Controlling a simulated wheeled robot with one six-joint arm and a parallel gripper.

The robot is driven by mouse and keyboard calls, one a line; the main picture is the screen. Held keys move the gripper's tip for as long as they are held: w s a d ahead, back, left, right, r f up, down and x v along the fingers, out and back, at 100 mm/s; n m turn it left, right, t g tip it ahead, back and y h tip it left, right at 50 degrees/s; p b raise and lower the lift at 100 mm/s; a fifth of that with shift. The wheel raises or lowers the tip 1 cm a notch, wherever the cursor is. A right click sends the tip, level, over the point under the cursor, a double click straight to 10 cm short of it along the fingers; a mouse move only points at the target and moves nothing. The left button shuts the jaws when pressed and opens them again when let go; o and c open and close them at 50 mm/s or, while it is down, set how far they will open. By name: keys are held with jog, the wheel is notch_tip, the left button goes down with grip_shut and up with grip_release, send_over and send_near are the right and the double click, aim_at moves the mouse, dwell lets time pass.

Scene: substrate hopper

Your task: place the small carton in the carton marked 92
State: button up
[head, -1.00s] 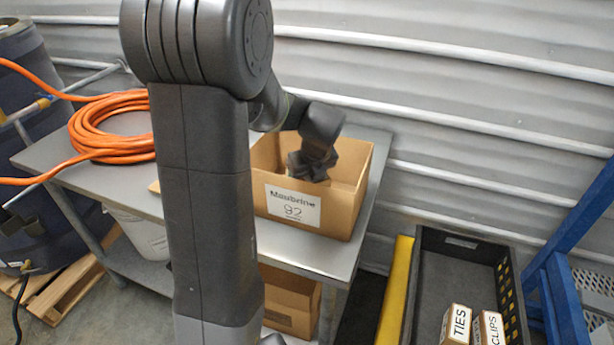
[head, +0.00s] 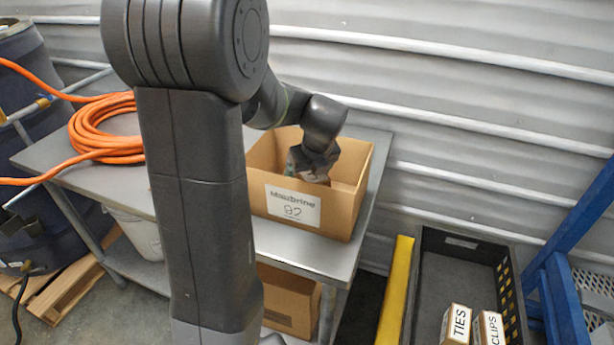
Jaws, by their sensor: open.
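The open brown carton marked 92 (head: 340,208) stands upright on the grey metal table, with a white label on its front. My gripper (head: 316,176) is over the mouth of this carton, pointing down, its lower end just inside the walls. It is open. A small greenish patch (head: 290,169) shows beside the gripper inside the carton; I cannot tell what it is. The carton's front wall hides the floor inside, so I cannot tell whether the small carton lies there.
An orange hose coil (head: 107,128) lies on the grey table (head: 305,255). Another brown carton (head: 290,302) is below. At right, a black crate (head: 455,265) holds small cartons marked TIES (head: 456,324) and CLIPS (head: 487,327). A blue frame (head: 572,235) stands beyond; ribbed wall behind.

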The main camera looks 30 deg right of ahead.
jog(key=v, duration=1)
jog(key=shift+a+f, duration=0.1)
jog(key=shift+s, duration=0.1)
